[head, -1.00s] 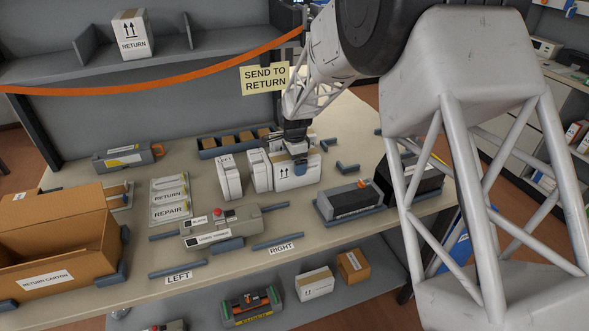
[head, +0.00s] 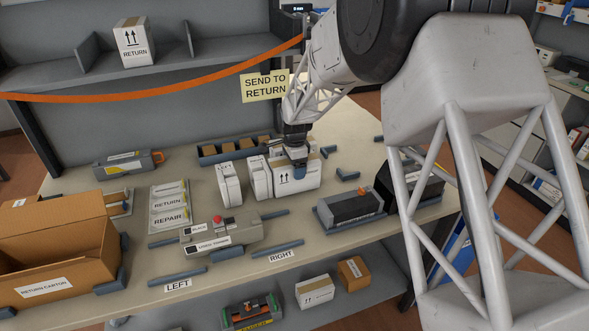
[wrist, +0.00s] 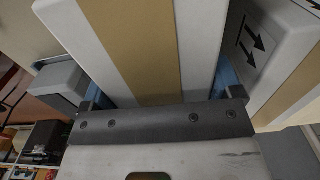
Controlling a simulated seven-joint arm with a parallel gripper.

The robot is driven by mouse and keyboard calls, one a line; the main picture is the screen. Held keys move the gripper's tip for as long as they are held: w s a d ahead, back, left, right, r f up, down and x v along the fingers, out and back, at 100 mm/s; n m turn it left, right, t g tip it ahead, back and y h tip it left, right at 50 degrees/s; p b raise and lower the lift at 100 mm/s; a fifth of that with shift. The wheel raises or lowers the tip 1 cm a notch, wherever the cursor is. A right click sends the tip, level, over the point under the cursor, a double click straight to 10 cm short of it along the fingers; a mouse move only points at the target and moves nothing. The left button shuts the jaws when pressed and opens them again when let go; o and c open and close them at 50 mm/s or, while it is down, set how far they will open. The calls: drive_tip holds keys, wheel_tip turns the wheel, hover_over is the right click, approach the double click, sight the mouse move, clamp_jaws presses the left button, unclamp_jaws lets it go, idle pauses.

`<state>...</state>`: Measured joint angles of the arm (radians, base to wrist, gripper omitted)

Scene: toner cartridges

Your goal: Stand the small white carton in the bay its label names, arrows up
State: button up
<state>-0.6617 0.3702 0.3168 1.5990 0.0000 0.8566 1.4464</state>
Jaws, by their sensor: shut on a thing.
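My gripper (head: 298,160) is shut on a white carton (head: 290,181) near the middle of the table. The carton stands upright, with two arrows pointing up on its front face. One finger covers part of that face. In the wrist view, a white top with a tan tape strip (wrist: 135,45) lies between the fingers; another white face with arrows (wrist: 258,40) is beyond the right finger. No bay name on the held carton is readable. A similar white carton (head: 136,42) marked RETURN stands arrows up on the upper shelf, between dividers.
Two narrow white cartons (head: 229,187) (head: 260,181) stand close left of the held one. An orange strap (head: 160,97) crosses before the shelf. A yellow sign (head: 265,87) reads SEND TO RETURN. A grey device (head: 220,235) and a black cartridge (head: 352,205) lie in front.

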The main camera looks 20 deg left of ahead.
wheel_tip(320, 180, up, 17)
idle(0.6)
drive_tip(key=shift+w, duration=0.1)
idle(0.7)
drive_tip(key=w+d+n, duration=0.3)
drive_tip(key=w+d, duration=0.2)
drive_tip(key=d, duration=1.3)
drive_tip(key=w+d+n, duration=0.3)
drive_tip(key=w+d, duration=0.2)
drive_tip(key=d, duration=1.3)
drive_tip(key=w+d+n, duration=0.3)
drive_tip(key=w+d, duration=0.3)
drive_tip(key=d, duration=1.2)
drive_tip(key=shift+f, duration=0.2)
